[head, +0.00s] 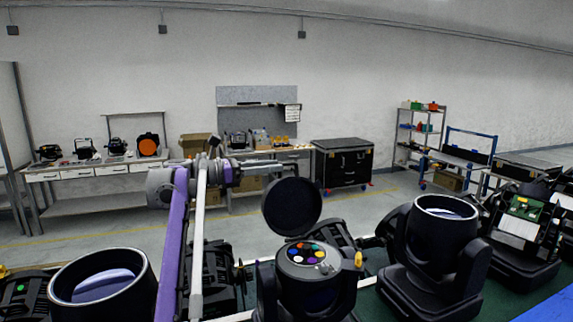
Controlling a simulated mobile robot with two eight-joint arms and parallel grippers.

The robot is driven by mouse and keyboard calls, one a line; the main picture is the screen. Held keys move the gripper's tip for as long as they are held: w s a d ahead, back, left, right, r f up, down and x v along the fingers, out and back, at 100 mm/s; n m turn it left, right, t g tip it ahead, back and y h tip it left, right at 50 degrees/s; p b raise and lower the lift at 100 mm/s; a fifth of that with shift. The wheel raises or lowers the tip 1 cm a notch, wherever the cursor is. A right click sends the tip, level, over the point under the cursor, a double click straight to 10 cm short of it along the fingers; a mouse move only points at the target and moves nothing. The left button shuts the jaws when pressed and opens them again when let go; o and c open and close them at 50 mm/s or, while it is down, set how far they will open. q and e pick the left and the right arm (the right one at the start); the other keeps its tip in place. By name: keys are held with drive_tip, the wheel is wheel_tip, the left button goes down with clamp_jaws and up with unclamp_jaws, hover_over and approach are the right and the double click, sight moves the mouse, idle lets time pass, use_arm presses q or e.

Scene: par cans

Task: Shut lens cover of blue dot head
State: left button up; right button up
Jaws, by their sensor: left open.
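A black moving head (305,290) stands at the bottom centre. Its round black lens cover (292,206) is swung up, standing open at the back of its top. Under it a disc of several coloured spots (307,255), blue among them, lies exposed. I cannot make out a separate blue dot marking on the housing. My left gripper (281,165) is open and empty. It appears just above the raised cover in the picture, pointing right; there is a visible gap between them. My right gripper is not in view.
A black head with an open round lens (103,278) stands at the left, and another (440,225) at the right. An opened unit with a green board (525,207) is at the far right. Workbenches (100,170) and a black case (343,163) stand along the wall, beyond clear floor.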

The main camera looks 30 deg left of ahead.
sight(286, 164)
use_arm(q)
drive_tip(key=shift+x, duration=2.25)
drive_tip(key=shift+c, duration=0.3)
clamp_jaws()
